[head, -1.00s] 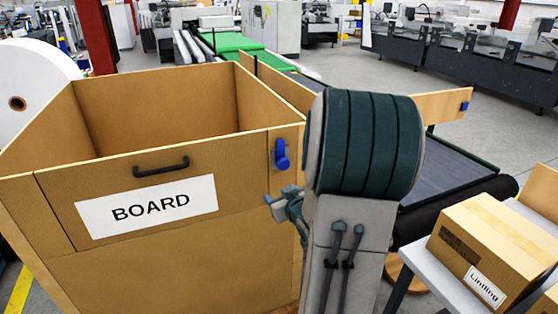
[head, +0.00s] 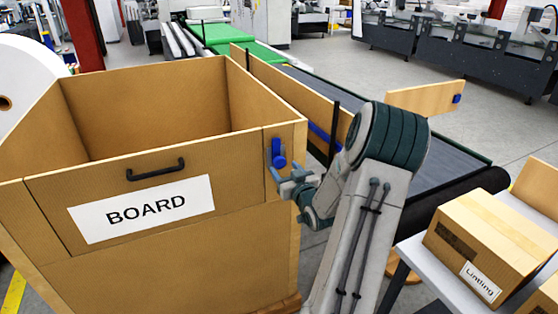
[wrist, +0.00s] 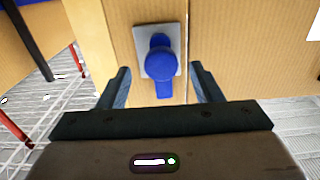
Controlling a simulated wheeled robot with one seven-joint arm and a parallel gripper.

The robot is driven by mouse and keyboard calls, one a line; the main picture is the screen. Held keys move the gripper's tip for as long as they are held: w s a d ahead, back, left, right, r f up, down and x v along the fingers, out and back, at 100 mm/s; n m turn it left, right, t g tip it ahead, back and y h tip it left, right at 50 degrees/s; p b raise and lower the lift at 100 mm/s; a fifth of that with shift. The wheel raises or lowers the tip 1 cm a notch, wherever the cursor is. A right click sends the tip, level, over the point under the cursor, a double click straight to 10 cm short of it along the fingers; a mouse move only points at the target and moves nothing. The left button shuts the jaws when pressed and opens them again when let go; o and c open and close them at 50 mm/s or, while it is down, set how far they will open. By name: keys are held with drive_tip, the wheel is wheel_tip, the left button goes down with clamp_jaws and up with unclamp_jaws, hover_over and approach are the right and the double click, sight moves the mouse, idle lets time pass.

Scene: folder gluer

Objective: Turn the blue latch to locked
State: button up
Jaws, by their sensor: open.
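The blue latch (head: 278,153) is on the front right corner of the big cardboard-coloured bin marked BOARD (head: 150,255). In the wrist view the latch (wrist: 162,66) is a round blue knob with a tab pointing down, on a grey plate (wrist: 142,42). My gripper (head: 278,176) is open, just in front of and slightly below the latch in the head view. In the wrist view my gripper's fingers (wrist: 158,84) stand on either side of the latch's lower part.
The bin's front panel has a black handle (head: 156,169). A conveyor (head: 440,165) with a wooden side board runs behind my arm. Grey floor lies beyond.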

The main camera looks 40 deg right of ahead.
sight(281, 165)
drive_tip(key=shift+p+x, duration=0.45)
drive_tip(key=shift+x, duration=1.85)
drive_tip(key=shift+a, duration=0.1)
clamp_jaws()
